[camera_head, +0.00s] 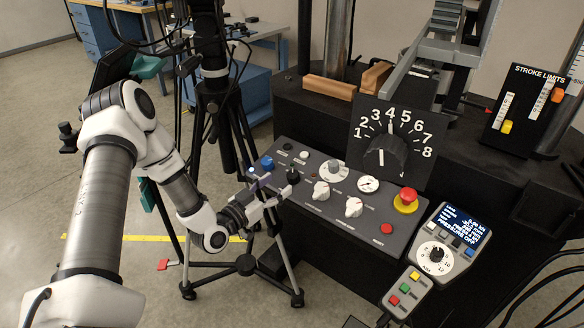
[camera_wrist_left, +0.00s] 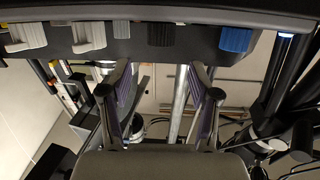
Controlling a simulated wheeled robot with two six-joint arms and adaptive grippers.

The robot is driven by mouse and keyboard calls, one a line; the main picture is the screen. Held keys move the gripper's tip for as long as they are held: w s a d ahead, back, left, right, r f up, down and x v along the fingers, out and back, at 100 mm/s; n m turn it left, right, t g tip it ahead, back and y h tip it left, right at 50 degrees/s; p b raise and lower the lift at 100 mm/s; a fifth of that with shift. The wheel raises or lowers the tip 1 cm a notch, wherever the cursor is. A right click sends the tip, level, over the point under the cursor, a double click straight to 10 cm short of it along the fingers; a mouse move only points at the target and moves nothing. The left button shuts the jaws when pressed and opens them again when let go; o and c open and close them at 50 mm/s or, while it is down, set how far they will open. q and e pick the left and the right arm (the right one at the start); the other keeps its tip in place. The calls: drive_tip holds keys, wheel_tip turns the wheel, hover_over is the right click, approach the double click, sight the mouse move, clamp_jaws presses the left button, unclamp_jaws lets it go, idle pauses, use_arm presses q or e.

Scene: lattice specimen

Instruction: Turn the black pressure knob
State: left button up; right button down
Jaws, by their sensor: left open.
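A small black knob (camera_head: 292,175) sits on the sloping grey control panel (camera_head: 318,208), between a blue knob (camera_head: 267,163) and white knobs. It also shows at the top of the left wrist view (camera_wrist_left: 161,34), beside the blue knob (camera_wrist_left: 238,40). A larger black pointer knob (camera_head: 383,158) sits on an upright dial plate numbered 1 to 8. I cannot read which one is labelled pressure. My left gripper (camera_head: 269,190) is open and empty at the panel's near left edge, just short of the small black knob. In the left wrist view its fingers (camera_wrist_left: 161,82) are apart. My right gripper is out of view.
White knobs (camera_head: 321,190) and a red-and-yellow stop button (camera_head: 406,200) share the panel. A handheld unit (camera_head: 445,245) with a lit screen reading "PRESSURE OFF" stands at the right. A black tripod (camera_head: 215,110) stands behind my left arm.

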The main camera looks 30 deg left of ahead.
sight(289, 178)
use_arm(q)
drive_tip(key=w, duration=0.5)
drive_tip(key=w+d, duration=0.1)
drive_tip(key=w, duration=0.1)
drive_tip(key=shift+w+f+b, duration=0.2)
drive_tip(key=shift+f+b, duration=0.15)
drive_tip(key=shift+b, duration=0.05)
drive_tip(key=shift+y, duration=0.4)
drive_tip(key=c, duration=1.2)
